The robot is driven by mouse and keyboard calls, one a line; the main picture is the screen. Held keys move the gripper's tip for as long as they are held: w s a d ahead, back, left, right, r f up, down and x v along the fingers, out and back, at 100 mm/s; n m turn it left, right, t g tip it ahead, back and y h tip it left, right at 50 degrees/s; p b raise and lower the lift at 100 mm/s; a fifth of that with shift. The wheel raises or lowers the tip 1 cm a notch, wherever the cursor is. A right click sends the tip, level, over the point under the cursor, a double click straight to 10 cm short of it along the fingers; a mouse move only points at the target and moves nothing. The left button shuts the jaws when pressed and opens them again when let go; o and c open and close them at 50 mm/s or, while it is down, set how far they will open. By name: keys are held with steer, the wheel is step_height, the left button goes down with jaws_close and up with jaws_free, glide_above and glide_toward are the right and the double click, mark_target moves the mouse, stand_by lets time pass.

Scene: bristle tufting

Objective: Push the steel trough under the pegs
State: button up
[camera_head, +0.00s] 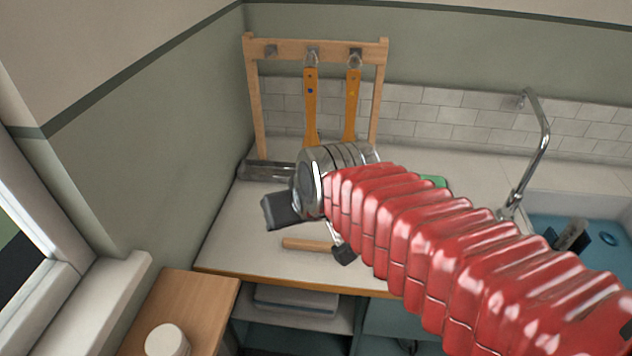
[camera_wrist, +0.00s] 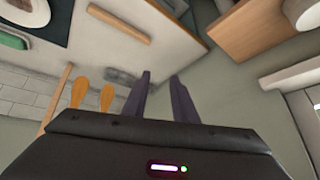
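The steel trough (camera_head: 262,171) lies on the counter at the foot of the wooden peg rack (camera_head: 290,46), by the left wall. Its right part is hidden behind my wrist. It also shows in the wrist view as a grey bar (camera_wrist: 120,75), close to one finger; I cannot tell whether they touch. The rack has a bare left peg (camera_head: 271,50). Two orange-handled tools hang from the middle peg (camera_head: 313,55) and right peg (camera_head: 355,60). My gripper (camera_head: 306,235) is over the counter in front of the trough, its fingers (camera_wrist: 161,78) apart with nothing between them.
A wooden rod (camera_head: 306,244) lies on the counter near the front edge. A green object (camera_head: 434,181) is partly hidden behind my arm. A blue sink (camera_head: 590,240) with a tall tap (camera_head: 543,140) is at right. A wooden side surface (camera_head: 195,300) stands front left.

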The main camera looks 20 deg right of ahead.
steer(key=w+d+f+m+t+h, duration=0.1)
steer(key=w+d+f+t, duration=0.15)
steer(key=w, duration=0.75)
steer(key=w+d+f+m+t, duration=0.15)
steer(key=w+f, duration=0.25)
steer(key=w, duration=0.6)
steer(key=w+d+f+m+h, duration=0.1)
steer(key=w+d+f+h, duration=0.1)
steer(key=w+d+f, duration=0.1)
steer(key=w+d+f+m+h, duration=0.1)
steer(key=w+d+f+h, duration=0.1)
steer(key=d+f, duration=0.4)
steer(key=w+d+f+m+h, duration=0.1)
steer(key=w+d+f+h, duration=0.1)
steer(key=w+d+f, duration=0.2)
steer(key=shift+d+f+m+g, duration=0.3)
steer(key=shift+d+f, duration=0.1)
steer(key=shift+f, duration=0.25)
steer(key=shift+w, duration=0.15)
steer(key=shift+x, duration=6.8)
steer(key=shift+d, duration=0.1)
jaws_close()
